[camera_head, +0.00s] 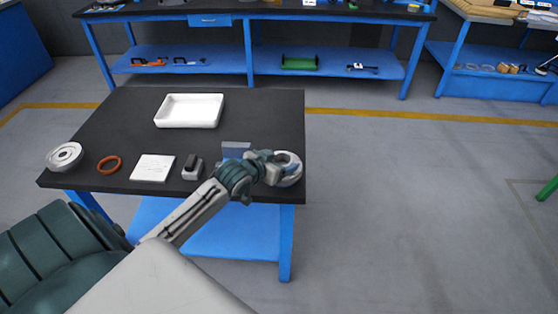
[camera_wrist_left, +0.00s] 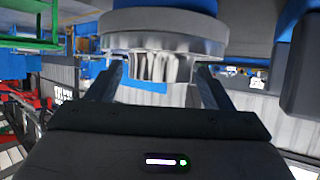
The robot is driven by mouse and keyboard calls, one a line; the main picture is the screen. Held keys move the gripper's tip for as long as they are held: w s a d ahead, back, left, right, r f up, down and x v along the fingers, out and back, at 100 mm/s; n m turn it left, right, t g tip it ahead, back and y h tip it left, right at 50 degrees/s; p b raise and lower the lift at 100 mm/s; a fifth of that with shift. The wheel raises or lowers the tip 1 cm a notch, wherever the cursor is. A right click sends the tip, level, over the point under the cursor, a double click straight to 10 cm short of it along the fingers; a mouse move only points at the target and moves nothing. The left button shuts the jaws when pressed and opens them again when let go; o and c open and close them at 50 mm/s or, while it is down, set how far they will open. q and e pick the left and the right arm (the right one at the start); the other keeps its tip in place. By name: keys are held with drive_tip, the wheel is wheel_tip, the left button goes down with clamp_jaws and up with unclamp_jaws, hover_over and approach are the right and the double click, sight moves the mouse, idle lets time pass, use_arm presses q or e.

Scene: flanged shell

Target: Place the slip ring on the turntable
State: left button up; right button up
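My left gripper (camera_head: 283,168) is at the right front corner of the dark table, at a pale grey round part (camera_head: 291,180) with a ring-like top. In the left wrist view, a grey metal flange with a narrower shiny neck (camera_wrist_left: 162,67) is straight ahead. The fingers (camera_wrist_left: 160,80) are apart on either side of the neck, with small gaps showing; contact is hard to judge. At the table's left end are a grey stepped disc (camera_head: 64,156) and an orange ring (camera_head: 109,165). I cannot tell for sure which parts are the slip ring and turntable. My right gripper is not in view.
A white tray (camera_head: 189,111) stands at the back of the table (camera_head: 255,110). A white square plate (camera_head: 152,168), a small grey device (camera_head: 193,168) and a blue-grey block (camera_head: 235,149) are along the front. The table's right back area is clear.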

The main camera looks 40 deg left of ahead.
use_arm(q)
drive_tip(key=shift+o, duration=0.2)
drive_tip(key=shift+r, duration=0.1)
drive_tip(key=p+v, duration=0.1)
drive_tip(key=v, duration=1.1)
